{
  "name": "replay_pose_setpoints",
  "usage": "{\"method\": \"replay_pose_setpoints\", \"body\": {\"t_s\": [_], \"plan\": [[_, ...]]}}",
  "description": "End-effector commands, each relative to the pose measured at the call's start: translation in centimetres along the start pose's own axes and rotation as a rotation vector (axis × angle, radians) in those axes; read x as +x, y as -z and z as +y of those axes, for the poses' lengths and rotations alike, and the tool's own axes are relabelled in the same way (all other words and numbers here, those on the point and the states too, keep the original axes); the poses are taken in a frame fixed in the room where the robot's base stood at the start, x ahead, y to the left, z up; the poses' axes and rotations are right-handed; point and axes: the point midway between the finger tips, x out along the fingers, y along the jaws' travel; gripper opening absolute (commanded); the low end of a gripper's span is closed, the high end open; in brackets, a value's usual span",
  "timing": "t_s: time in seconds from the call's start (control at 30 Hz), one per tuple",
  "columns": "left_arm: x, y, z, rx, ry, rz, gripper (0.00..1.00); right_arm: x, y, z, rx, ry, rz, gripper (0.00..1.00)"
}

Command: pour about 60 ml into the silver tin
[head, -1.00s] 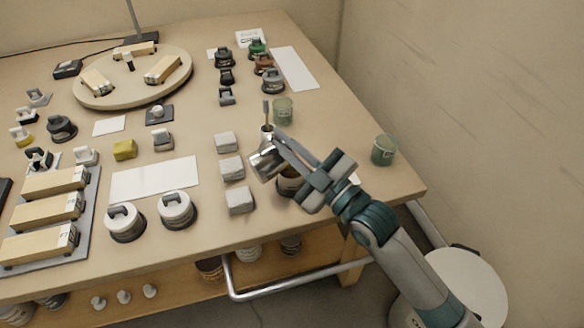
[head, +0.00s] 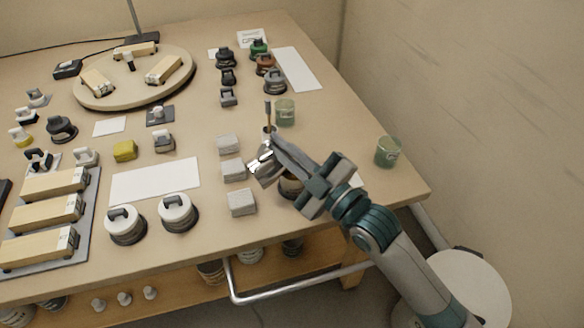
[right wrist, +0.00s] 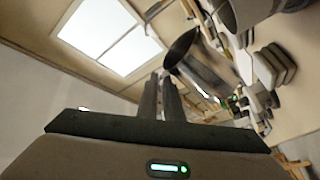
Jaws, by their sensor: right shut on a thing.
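My right gripper (head: 276,150) is shut on a shiny metal vessel (head: 262,167) and holds it tilted above the right part of the bench. In the right wrist view the held vessel (right wrist: 208,68) is beyond the fingers, with a dark opening at its upper left. A round container (head: 291,186) with a brownish inside stands below the gripper, partly hidden by it. I cannot tell for sure which vessel is the silver tin. No liquid stream shows. A grey metallic cup (right wrist: 250,10) is at the top of the right wrist view. My left gripper is not in view.
Green glass beakers stand behind the gripper (head: 285,112) and near the right edge (head: 387,151). A brush (head: 268,112) stands upright close behind the held vessel. Grey blocks (head: 233,170) are just left. A white sheet (head: 155,180) lies further left.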

Motion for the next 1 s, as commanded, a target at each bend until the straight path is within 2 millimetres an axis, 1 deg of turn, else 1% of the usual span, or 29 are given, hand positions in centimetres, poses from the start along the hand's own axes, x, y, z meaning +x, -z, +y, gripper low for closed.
{"method": "replay_pose_setpoints", "body": {"t_s": [0.07,0.1,0.17,0.23,0.4,0.47,0.57,0.73,1.0], "plan": [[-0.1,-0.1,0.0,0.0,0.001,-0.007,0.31,-0.3,0.3,-0.4,-0.037,0.01,0.002,0.0],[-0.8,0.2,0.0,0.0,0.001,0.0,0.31,-0.2,0.4,-0.1,-0.045,0.012,0.0,0.0],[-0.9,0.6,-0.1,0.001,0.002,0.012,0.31,-0.1,0.3,0.0,-0.054,0.014,-0.001,0.0],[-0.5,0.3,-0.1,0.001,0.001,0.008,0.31,-0.1,0.3,0.1,-0.066,0.018,-0.003,0.0],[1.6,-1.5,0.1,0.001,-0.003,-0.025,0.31,0.1,0.1,0.3,-0.09,0.024,-0.005,0.0],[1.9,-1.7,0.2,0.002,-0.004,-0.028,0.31,0.1,0.1,0.3,-0.091,0.024,-0.005,0.0],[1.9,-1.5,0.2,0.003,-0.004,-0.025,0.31,0.1,0.1,0.3,-0.09,0.023,-0.005,0.0],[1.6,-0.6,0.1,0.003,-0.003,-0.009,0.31,0.1,0.1,0.3,-0.089,0.023,-0.005,0.0],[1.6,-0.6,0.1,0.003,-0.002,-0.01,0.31,0.1,0.1,0.3,-0.089,0.023,-0.005,0.0]]}}
